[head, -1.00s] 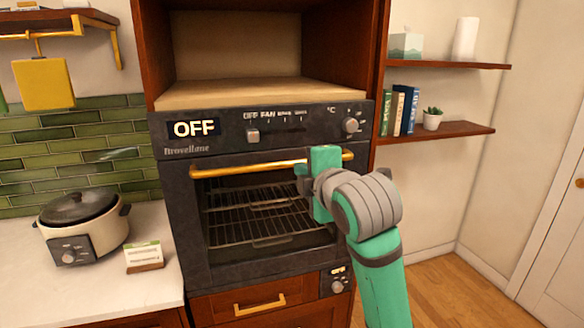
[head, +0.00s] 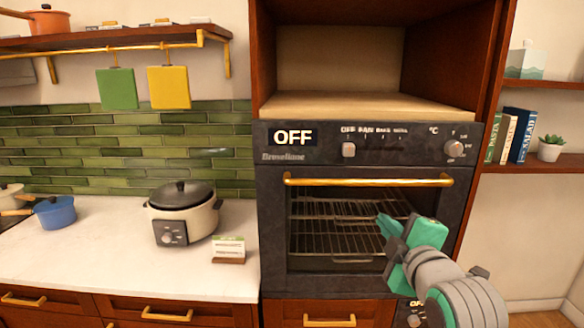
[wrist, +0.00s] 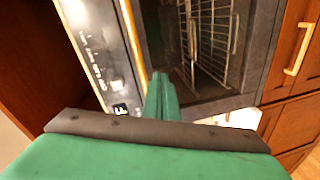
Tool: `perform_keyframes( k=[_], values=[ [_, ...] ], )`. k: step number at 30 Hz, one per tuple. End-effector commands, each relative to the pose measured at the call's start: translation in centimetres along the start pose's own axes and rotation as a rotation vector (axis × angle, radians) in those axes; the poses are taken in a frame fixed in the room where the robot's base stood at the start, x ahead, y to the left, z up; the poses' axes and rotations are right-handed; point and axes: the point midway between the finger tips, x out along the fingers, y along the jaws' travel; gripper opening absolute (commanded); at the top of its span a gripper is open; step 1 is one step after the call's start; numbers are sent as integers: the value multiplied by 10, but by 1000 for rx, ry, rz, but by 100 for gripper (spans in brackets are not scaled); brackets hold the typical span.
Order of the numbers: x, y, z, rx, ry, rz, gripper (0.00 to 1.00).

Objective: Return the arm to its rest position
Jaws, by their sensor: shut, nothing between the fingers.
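My gripper (head: 384,222) is green and grey and shows at the lower right of the head view, in front of the oven door. Its fingers are together and hold nothing; they also show together in the wrist view (wrist: 163,98). The black oven (head: 278,230) has its door closed, with a dark window showing wire racks (head: 335,240). Its brass handle (head: 368,182) runs above and behind my fingers in the head view. The display (head: 294,137) reads OFF. My fingers look apart from the handle, but how far they are from the door is hard to tell.
A white counter (head: 90,245) on the left holds a cream cooker (head: 184,215), a small card (head: 229,249) and a blue pot (head: 55,212). An empty wooden niche (head: 365,103) is above the oven. A shelf (head: 540,161) with books and a plant is at the right.

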Motion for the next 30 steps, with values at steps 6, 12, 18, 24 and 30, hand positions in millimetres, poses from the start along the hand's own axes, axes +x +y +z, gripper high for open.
perform_keyframes(
  k=[6,12,18,24,30],
  values=[
    [19,-62,-1,210,35,25,0],
    [28,-119,-3,387,48,47,0],
    [28,-178,-6,552,48,62,0],
    [19,-237,-9,700,33,75,0],
    [1,-295,-12,830,9,85,0]
  ],
)
